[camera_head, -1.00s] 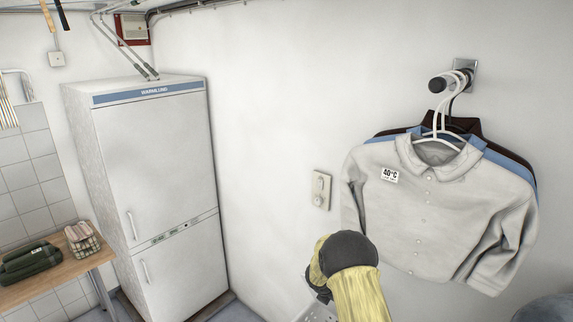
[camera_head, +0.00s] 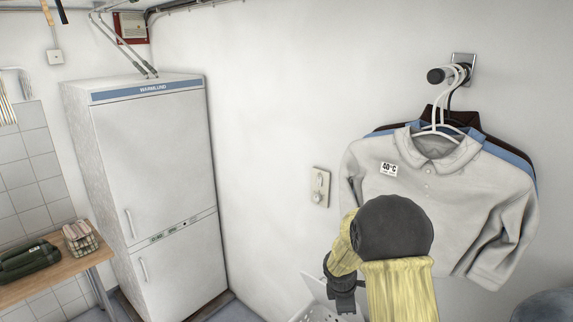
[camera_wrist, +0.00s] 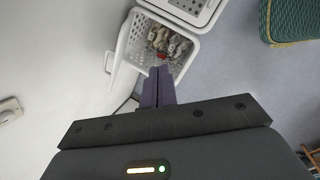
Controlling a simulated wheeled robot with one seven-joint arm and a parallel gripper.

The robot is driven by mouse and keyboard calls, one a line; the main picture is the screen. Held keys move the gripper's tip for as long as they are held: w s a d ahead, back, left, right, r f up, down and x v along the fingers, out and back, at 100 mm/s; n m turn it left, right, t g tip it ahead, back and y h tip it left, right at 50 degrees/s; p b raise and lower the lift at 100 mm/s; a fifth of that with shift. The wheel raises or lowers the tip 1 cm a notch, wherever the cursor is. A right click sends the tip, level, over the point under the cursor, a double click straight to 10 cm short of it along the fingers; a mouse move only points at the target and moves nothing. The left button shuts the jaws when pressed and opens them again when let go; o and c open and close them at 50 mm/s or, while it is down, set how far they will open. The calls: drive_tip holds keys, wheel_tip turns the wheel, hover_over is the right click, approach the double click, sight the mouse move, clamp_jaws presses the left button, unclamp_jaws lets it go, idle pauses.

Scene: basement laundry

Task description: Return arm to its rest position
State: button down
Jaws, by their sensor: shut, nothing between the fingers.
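My gripper (camera_wrist: 158,88) shows in the wrist view with its two dark fingers together and nothing between them. It points down over a white laundry basket (camera_wrist: 133,35) that holds crumpled cloth pieces and a small red item. In the head view my arm, with yellow sleeves and dark joints, rises at the lower right, in front of the hanging shirts. The fingertips are not clearly visible there. The arm's dark joint overlaps the lower left part of the light grey shirt (camera_head: 465,215); I cannot tell whether they touch.
A white Warmlund cabinet (camera_head: 155,150) stands left. A wooden table (camera_head: 70,268) bears dark green cloth (camera_head: 30,258) and a small basket (camera_head: 80,240). A green woven basket (camera_wrist: 290,22) stands on the floor, with free floor beside it.

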drive_tip(key=s+r+m+y+b, duration=0.1)
drive_tip(key=s+r+m, duration=0.2)
drive_tip(key=s+m, duration=0.5)
drive_tip(key=s+a+r+m+y+b, duration=0.1)
drive_tip(key=s+r+m, duration=0.2)
drive_tip(key=s+m, duration=0.6)
drive_tip(key=s, duration=0.6)
drive_tip(key=shift+s+a+g+y+b, duration=0.2)
drive_tip(key=shift+a+g+y+b, duration=0.05)
drive_tip(key=shift+g+y+b, duration=0.1)
drive_tip(key=shift+w, duration=0.2)
drive_tip(key=shift+s+r, duration=0.1)
drive_tip(key=shift+s, duration=0.15)
